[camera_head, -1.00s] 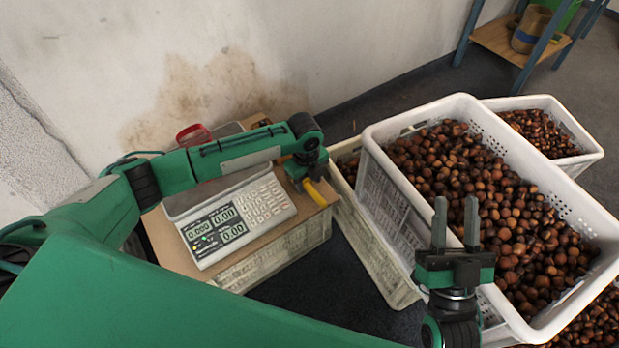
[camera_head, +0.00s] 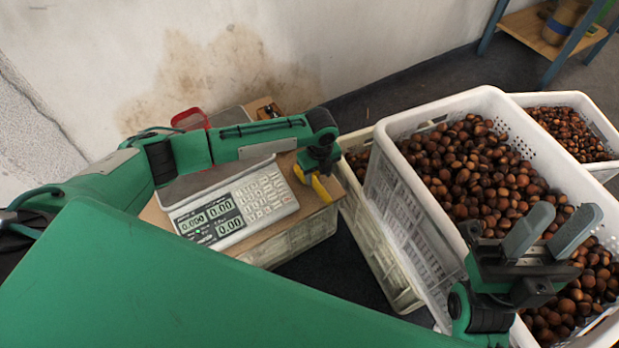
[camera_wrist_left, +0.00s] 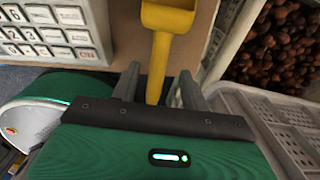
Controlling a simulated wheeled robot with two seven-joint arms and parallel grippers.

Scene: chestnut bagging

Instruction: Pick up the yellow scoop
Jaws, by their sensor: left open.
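The yellow scoop (camera_head: 321,189) lies at the right edge of the wooden-topped stand, beside the scale, and is mostly hidden by my left gripper in the head view. In the left wrist view the scoop (camera_wrist_left: 168,18) shows its pan at the top and its handle running down between the fingers. My left gripper (camera_wrist_left: 158,84) is open, with one finger on each side of the handle. I cannot tell whether the fingers touch it. In the head view this left gripper (camera_head: 318,164) points down at the scoop. My right gripper (camera_head: 550,232) is open and empty above the chestnut crate.
A white scale (camera_head: 262,202) stands left of the scoop on the stand (camera_head: 322,203). A large white crate (camera_head: 400,185) full of chestnuts stands to the right, with a smaller crate (camera_head: 598,118) behind it. A red-rimmed container (camera_head: 190,118) is behind the scale.

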